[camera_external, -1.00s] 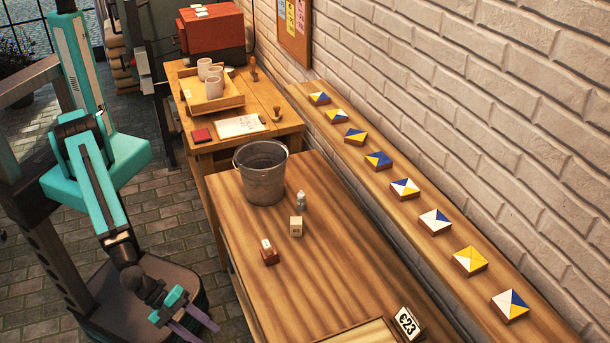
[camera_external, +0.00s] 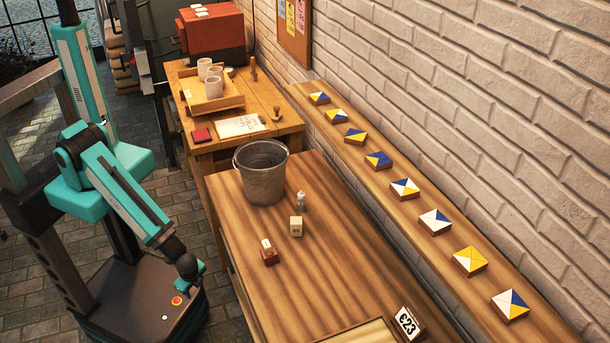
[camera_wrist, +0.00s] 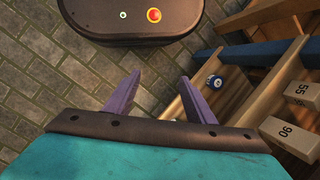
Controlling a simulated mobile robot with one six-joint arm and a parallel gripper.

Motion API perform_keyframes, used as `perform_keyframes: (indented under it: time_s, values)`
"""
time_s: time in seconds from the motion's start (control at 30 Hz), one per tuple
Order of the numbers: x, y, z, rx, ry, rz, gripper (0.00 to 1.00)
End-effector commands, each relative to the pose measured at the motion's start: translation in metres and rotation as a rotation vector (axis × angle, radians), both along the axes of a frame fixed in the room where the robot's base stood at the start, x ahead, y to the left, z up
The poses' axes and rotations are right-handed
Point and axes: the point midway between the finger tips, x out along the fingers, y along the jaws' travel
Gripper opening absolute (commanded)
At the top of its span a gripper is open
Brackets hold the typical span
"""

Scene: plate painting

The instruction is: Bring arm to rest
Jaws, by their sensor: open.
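My arm (camera_external: 125,195) hangs beside the near wooden table (camera_external: 300,270), on its left, above my own base. In the wrist view my gripper (camera_wrist: 159,78) is open, its two purple fingers spread with nothing between them. My base with its red button lies beyond the fingertips. In the external view the wrist end shows, but the fingers cannot be made out.
Tiles line the wall shelf (camera_external: 430,202). Brick floor (camera_wrist: 60,80) shows on the left.

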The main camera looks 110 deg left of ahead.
Motion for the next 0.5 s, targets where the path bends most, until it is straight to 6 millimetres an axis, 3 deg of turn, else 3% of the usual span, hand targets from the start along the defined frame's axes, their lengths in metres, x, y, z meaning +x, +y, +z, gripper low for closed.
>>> perform_keyframes:
  time_s: [0.1, 0.2, 0.33, 0.5]
  values:
    - [-0.042, 0.003, -0.017, -0.060, 0.113, 0.105, 0.50]
    - [-0.067, 0.001, -0.022, -0.105, 0.183, 0.168, 0.50]
    - [-0.083, -0.003, -0.025, -0.139, 0.233, 0.213, 0.50]
    - [-0.087, -0.004, -0.025, -0.150, 0.244, 0.224, 0.50]
